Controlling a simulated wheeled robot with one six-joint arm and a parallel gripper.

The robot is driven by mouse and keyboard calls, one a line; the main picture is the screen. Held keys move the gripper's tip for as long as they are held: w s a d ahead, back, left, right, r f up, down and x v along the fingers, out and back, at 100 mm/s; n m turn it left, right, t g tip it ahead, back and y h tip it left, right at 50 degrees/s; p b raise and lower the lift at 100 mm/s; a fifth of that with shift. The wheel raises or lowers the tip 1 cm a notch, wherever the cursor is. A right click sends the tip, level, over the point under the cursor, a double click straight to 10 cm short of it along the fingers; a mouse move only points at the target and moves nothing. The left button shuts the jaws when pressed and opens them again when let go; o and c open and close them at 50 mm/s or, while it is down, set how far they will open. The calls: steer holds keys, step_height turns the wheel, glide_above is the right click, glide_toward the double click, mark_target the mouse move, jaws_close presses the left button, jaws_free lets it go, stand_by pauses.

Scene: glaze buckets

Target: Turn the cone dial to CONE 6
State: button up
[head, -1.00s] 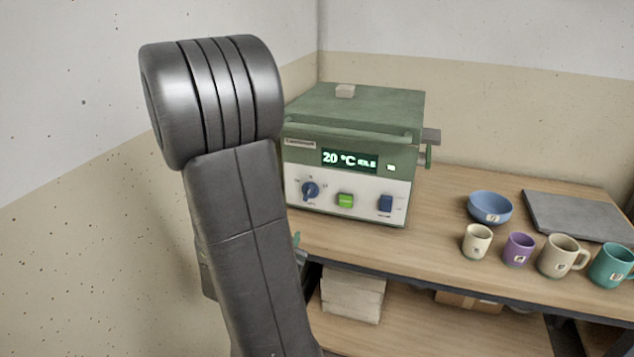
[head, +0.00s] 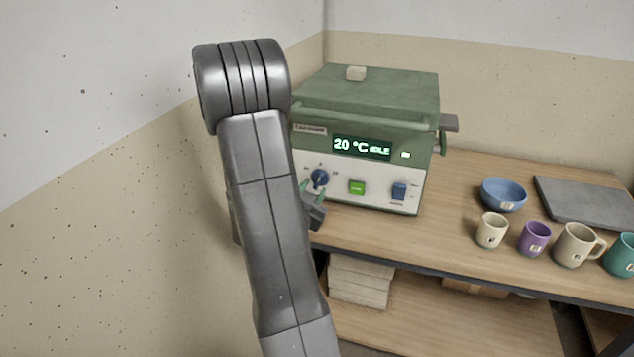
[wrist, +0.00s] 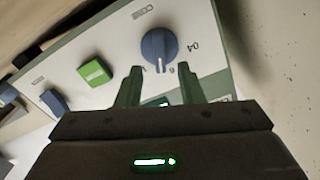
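The cone dial (head: 320,177) is a round blue knob at the left of the kiln's white control panel. In the wrist view the dial (wrist: 158,46) shows just beyond my fingertips, with the markings 04 and 6 beside it. I cannot tell for certain which mark its pointer faces. My gripper (wrist: 160,76) is open and empty, its two green fingers spread to either side below the dial in that view, apart from it. In the head view my gripper (head: 312,203) is partly hidden behind my arm, just below the dial.
The green kiln (head: 370,90) displays 20 °C IDLE. A green button (head: 356,188) and a blue switch (head: 399,191) sit right of the dial. A blue bowl (head: 503,194), several mugs and a grey slab (head: 585,202) stand on the wooden table (head: 455,215) to the right.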

steer(key=shift+x, duration=1.85)
jaws_close()
steer(key=shift+a+n+b, duration=0.1)
steer(key=shift+n+b, duration=0.3)
steer(key=shift+n, duration=1.8)
jaws_free()
glide_toward(317, 180)
steer(key=v, duration=0.5)
steer(key=shift+b, duration=0.35)
